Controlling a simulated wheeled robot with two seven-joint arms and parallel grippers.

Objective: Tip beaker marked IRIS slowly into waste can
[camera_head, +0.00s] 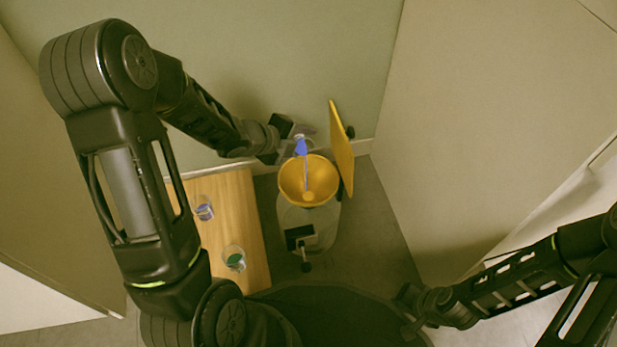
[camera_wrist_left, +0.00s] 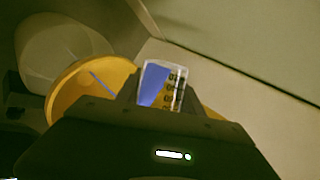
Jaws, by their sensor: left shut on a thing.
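My left gripper (camera_head: 288,143) is shut on a clear beaker (camera_head: 301,146) and holds it above the waste can. The beaker is tipped, and blue liquid runs from its lip in a thin stream (camera_head: 307,178). The stream falls into the yellow bowl-shaped opening of the waste can (camera_head: 285,186). The left wrist view shows the beaker (camera_wrist_left: 163,86) with blue liquid on one side and dark marks I cannot read. The can's yellow rim (camera_wrist_left: 60,98) lies behind it. My right gripper (camera_head: 408,301) is at the lower right, away from the can; its jaws are unclear.
The can's yellow lid (camera_head: 342,150) stands open on the right of the opening. A wooden table (camera_head: 235,205) to the left carries a beaker with blue-violet liquid (camera_head: 204,208) and one with green liquid (camera_head: 234,258). A wall is close behind the can; floor to its right is clear.

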